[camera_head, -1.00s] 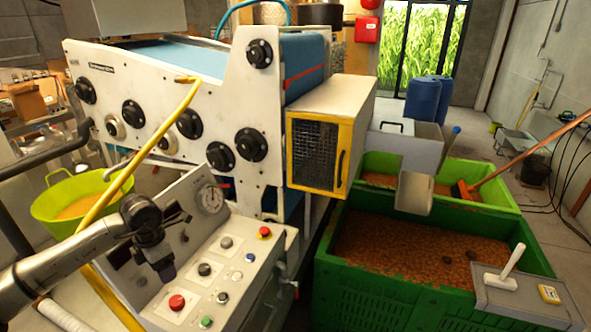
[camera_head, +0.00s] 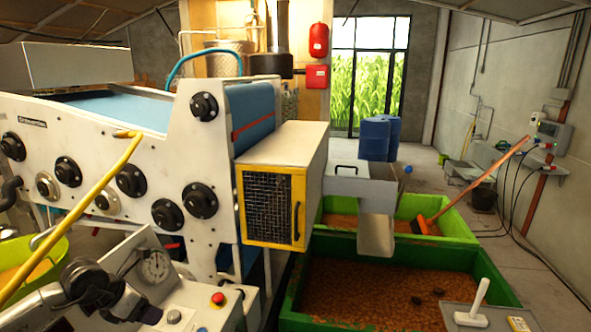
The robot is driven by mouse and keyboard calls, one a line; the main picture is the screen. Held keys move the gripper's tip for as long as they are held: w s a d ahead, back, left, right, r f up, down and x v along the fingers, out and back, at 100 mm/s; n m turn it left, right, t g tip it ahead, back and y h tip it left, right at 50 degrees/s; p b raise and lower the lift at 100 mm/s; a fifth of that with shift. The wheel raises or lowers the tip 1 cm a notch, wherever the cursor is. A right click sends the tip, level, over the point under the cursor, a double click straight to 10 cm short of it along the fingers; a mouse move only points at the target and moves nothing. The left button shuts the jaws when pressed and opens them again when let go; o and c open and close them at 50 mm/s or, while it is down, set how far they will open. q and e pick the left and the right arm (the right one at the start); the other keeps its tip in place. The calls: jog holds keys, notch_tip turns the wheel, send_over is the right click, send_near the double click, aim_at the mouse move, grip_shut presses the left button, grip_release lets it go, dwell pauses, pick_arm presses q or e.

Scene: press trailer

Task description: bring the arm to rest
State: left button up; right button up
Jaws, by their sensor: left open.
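My left arm comes in at the lower left of the head view, and its dark gripper (camera_head: 124,306) is above the left part of the control panel, left of and below the round gauge (camera_head: 155,265). It is open, and I see nothing held in it. My right gripper is not in view.
A yellow bar (camera_head: 85,205) slants up close to my left arm. The white press (camera_head: 100,150) stands behind it, with a yellow-framed mesh guard box (camera_head: 270,205) at its right end. Green bins (camera_head: 292,290) of brown pulp stand at right. Bare floor shows farther right.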

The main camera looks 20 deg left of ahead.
pick_arm(q)
jog(key=w+d+r+n+t+h, duration=0.1)
jog(key=w+d+r+t+h, duration=0.1)
jog(key=w+d+r+t, duration=0.3)
jog(key=d+r+n+t+h, duration=0.1)
jog(key=d+r+t+h, duration=0.15)
jog(key=r, duration=0.35)
notch_tip(320, 180, up, 16)
jog(key=s+n+t+y, duration=0.2)
jog(key=n+t+y, duration=0.9)
jog(key=n, duration=0.7)
jog(key=s+d+f+n+g, duration=0.4)
jog(key=f+n, duration=0.1)
jog(key=f, duration=0.5)
jog(key=s+d+f+n+g, duration=0.3)
jog(key=d+f+n+g, duration=0.1)
jog(key=f, duration=0.6)
jog(key=s+d+f+n+g, duration=0.4)
jog(key=f+n+g, duration=0.1)
jog(key=f, duration=0.5)
jog(key=s+d+f+n+g+h, duration=0.2)
jog(key=s+d+f+g, duration=0.2)
jog(key=s+f, duration=0.75)
jog(key=s+d+f+n+g+h, duration=0.15)
jog(key=s+d+f+g, duration=0.25)
jog(key=s+f, duration=0.7)
notch_tip(320, 180, up, 21)
jog(key=p, duration=1.9)
jog(key=shift+s, duration=0.4)
